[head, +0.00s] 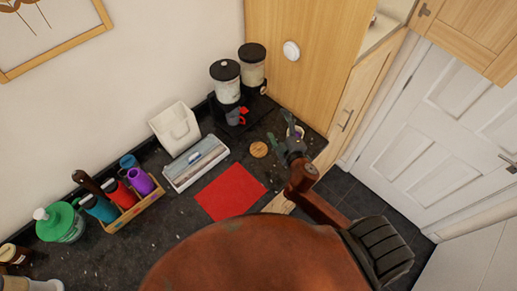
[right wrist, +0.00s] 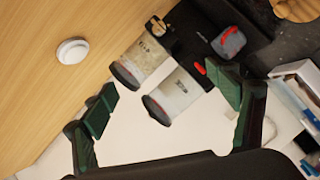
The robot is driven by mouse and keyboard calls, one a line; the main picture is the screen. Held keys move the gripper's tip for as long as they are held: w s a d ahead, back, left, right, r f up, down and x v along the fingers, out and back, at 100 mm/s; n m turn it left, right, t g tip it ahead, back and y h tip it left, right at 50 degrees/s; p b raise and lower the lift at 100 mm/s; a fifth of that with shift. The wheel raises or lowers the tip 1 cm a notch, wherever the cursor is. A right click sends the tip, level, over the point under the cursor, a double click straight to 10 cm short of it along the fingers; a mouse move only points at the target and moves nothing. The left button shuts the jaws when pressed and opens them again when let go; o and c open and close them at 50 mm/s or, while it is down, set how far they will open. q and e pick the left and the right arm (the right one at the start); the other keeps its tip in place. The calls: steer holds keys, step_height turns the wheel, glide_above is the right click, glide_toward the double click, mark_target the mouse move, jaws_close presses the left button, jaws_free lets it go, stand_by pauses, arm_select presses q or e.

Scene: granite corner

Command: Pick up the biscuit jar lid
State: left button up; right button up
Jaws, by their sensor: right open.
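A round wooden disc, which looks like the biscuit jar lid (head: 258,149), lies flat on the dark granite counter. A wooden round at that view's top right corner (right wrist: 298,9) seems to be the lid, partly cut off. A small pale and purple thing (head: 299,131) is partly hidden behind the gripper. My left gripper is not in view.
Two black-topped dispensers (head: 226,90) stand in the back corner, with a dark cup (head: 233,117) before them. A white holder (head: 175,128), a long box (head: 196,163) and a rack of cups (head: 133,212) line the wall. The red mat (head: 230,190) is bare.

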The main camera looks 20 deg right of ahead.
steer(key=w+a+r+n+t+y, duration=0.2)
steer(key=w+a+r+n+y, duration=0.2)
steer(key=a+r+n+y, duration=0.5)
steer(key=a+f+n+g+y, duration=0.4)
steer(key=a+n, duration=0.6)
steer(key=n, duration=0.1)
steer(key=n+g+h, duration=0.8)
steer(key=n, duration=0.3)
glide_toward(259, 146)
steer(key=shift+w+d+f+p, duration=0.15)
steer(key=shift+w+f, duration=0.15)
steer(key=shift+f, duration=0.3)
steer(key=shift+w+d+f+p, duration=0.15)
steer(key=shift+w+f, duration=0.15)
steer(key=shift+f, duration=0.3)
steer(key=shift+w+f, duration=0.1)
steer(key=shift+f, duration=0.25)
steer(key=w+a+f, duration=0.1)
steer(key=w+a+f+p, duration=0.1)
steer(key=f, duration=0.1)
steer(key=w+f+p, duration=0.1)
steer(key=shift+a+f, duration=0.25)
steer(key=shift+a, duration=0.15)
steer(key=shift+w+f, duration=0.2)
steer(key=shift+f, duration=0.35)
